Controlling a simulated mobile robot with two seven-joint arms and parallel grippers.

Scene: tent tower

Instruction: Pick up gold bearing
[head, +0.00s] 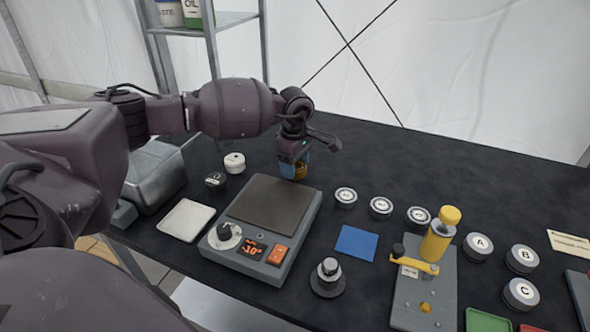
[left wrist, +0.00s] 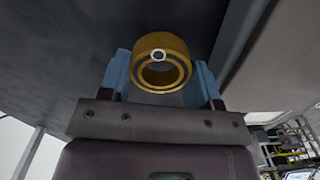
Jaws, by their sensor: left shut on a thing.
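The gold bearing (left wrist: 162,58) is a thick gold ring with a dark inner band and a small round light spot on its front. My left gripper (left wrist: 162,84) has its blue fingers on both sides of the bearing and is shut on it. I cannot tell whether the bearing touches the table. My right gripper is not in view.
The hot plate (head: 273,204) with a dial and orange display stands in front of the gripper. White-topped round pieces (head: 346,197) line up to the right. A blue square (head: 356,243), a white pad (head: 186,220) and a yellow-handled press (head: 437,240) lie nearby. The dark table's back right (head: 440,165) is clear.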

